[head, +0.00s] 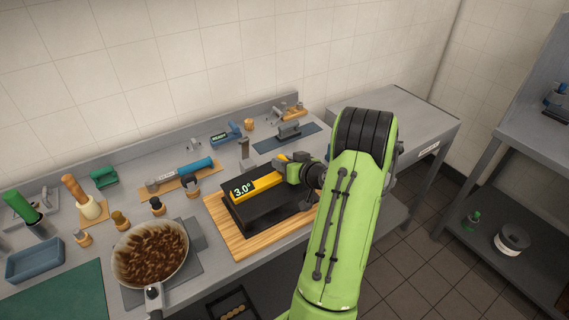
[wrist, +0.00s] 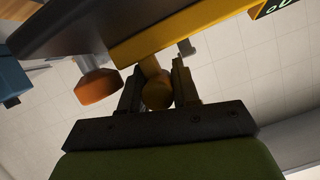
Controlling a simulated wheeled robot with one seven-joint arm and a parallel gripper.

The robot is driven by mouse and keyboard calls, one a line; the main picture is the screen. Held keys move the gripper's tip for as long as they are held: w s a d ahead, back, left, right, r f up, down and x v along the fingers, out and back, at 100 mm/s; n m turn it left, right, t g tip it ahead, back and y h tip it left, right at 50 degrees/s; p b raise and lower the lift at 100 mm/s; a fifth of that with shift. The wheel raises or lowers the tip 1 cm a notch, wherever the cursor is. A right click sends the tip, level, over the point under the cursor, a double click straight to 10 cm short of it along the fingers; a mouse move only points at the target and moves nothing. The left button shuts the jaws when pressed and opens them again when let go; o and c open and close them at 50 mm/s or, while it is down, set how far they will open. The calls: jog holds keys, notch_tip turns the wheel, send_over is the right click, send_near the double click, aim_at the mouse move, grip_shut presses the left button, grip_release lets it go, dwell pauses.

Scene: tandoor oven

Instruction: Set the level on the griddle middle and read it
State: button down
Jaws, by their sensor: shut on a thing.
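The level (head: 262,187) is a yellow bar with a dark display reading 3.0°. It lies over the black griddle (head: 240,217), along its back left part in the head view; I cannot tell whether it touches the surface. The griddle sits on a wooden board (head: 221,230). My gripper (head: 293,170) is at the level's right end, shut on it. In the wrist view my gripper (wrist: 158,82) has its fingers around a yellow knob on the level (wrist: 175,32). My arm hides the griddle's right side.
A pan of brown food (head: 150,254) stands at the front left. A blue-handled tool (head: 190,170) lies behind it on a wooden strip. A grey press-like tool (head: 289,132) is on a dark mat at the back. The right-hand counter (head: 400,112) is largely clear.

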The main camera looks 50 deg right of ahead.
aim_at(301, 190)
jog(key=c, duration=0.8)
grip_release()
jog(key=shift+o, duration=0.2)
jog(key=shift+f, duration=0.1)
jog(key=shift+s, duration=0.3)
jog(key=shift+b+v, duration=0.6)
jog(key=shift+v, duration=0.2)
jog(key=shift+b+v, duration=1)
jog(key=shift+v, duration=2)
jog(key=shift+w, duration=0.1)
